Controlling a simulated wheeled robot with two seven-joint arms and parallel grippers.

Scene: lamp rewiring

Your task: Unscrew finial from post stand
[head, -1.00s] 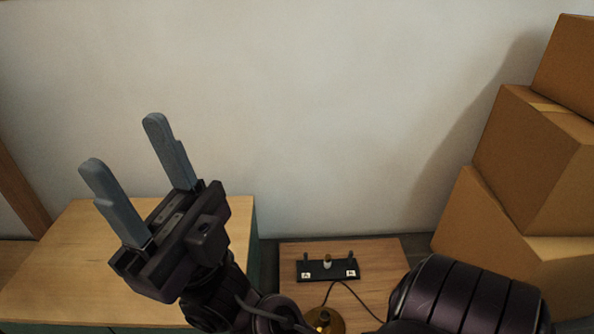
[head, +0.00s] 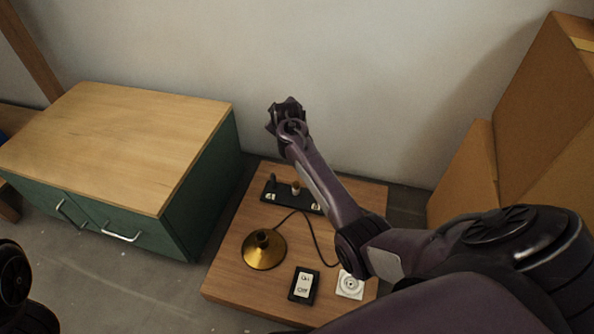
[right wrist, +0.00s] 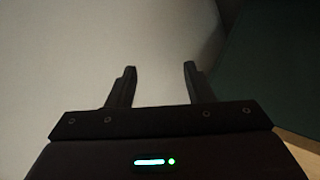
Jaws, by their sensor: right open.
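The black post stand (head: 284,200) lies on the low wooden table. A small pale finial with a brownish top (head: 296,187) sits on its middle post. A dark post rises at its left end; my right arm covers part of its right side. My right arm reaches over the table, and its hand (head: 287,113) is beyond and above the stand, near the wall; its fingers are hard to see there. In the right wrist view the right gripper (right wrist: 160,75) is open, with nothing between its fingers. My left gripper is not in view.
A green cabinet (head: 215,190) is at left, cardboard boxes (head: 540,125) at right, a wall behind.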

